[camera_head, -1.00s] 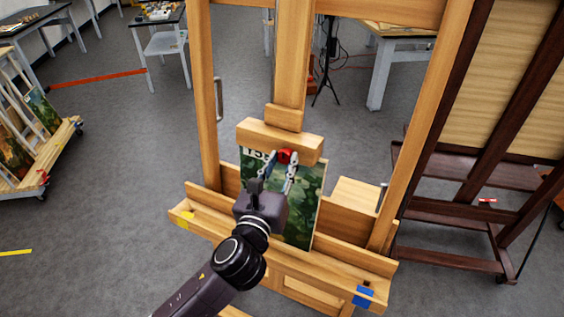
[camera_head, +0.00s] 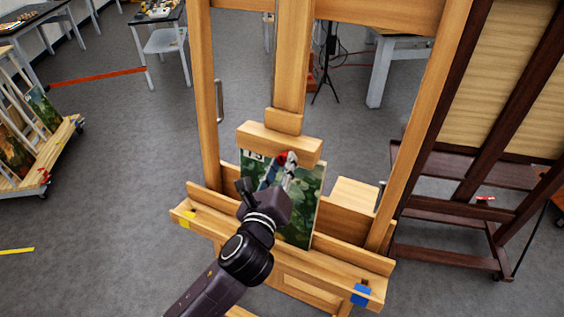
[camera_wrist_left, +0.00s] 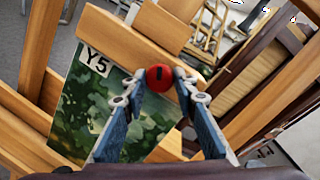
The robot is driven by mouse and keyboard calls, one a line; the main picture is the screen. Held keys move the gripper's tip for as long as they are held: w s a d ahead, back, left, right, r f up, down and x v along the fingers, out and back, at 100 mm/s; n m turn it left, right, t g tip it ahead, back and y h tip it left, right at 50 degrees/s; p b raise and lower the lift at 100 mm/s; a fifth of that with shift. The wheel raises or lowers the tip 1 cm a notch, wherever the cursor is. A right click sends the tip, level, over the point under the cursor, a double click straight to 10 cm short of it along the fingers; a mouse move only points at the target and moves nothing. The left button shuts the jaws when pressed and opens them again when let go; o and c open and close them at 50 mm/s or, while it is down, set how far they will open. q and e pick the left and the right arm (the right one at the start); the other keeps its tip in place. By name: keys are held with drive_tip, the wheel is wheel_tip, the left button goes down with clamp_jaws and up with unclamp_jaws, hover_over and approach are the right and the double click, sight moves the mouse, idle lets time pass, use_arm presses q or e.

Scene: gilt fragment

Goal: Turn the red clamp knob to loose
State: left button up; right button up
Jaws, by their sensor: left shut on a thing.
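The red clamp knob (camera_head: 284,156) sits on the front of the wooden clamp block (camera_head: 258,138) of the easel. My left gripper (camera_head: 280,164) reaches up to it from below, its fingers shut on the knob. In the left wrist view the round red knob (camera_wrist_left: 159,77), with a dark mark on its face, lies between the two fingertips (camera_wrist_left: 160,80). The wrist is rolled, so the easel looks tilted there. A green leafy painting (camera_head: 304,190) marked Y5 stands under the block, partly hidden by my gripper. My right gripper is not in view.
A dark easel (camera_head: 450,170) stands close on the right. A cart with paintings (camera_head: 40,150) stands at the left. Grey floor between is clear.

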use_arm(q)
drive_tip(key=n+g, duration=0.1)
drive_tip(key=n, duration=0.3)
drive_tip(key=shift+r+n, duration=0.1)
drive_tip(key=shift+n, duration=0.3)
drive_tip(key=n, duration=0.3)
drive_tip(key=shift+r+g, duration=0.1)
drive_tip(key=shift+g, duration=0.3)
drive_tip(key=n, duration=0.3)
drive_tip(key=shift+w+a+r+g, duration=0.1)
drive_tip(key=shift+g, duration=0.3)
drive_tip(key=n, duration=0.3)
drive_tip(key=shift+n+g+h, duration=0.3)
drive_tip(key=shift+h, duration=0.1)
drive_tip(key=n, duration=0.3)
drive_tip(key=shift+w+a+g+h, duration=0.1)
drive_tip(key=shift+a+g+h, duration=0.05)
drive_tip(key=shift+g+h, duration=0.2)
drive_tip(key=n+h, duration=0.1)
drive_tip(key=n, duration=0.2)
drive_tip(key=shift+a, duration=0.1)
drive_tip(key=n+h, duration=0.1)
drive_tip(key=n, duration=0.2)
drive_tip(key=shift+n+g, duration=0.25)
drive_tip(key=shift+n, duration=0.15)
drive_tip(key=shift+n+h, duration=0.45)
drive_tip(key=shift+n, duration=0.85)
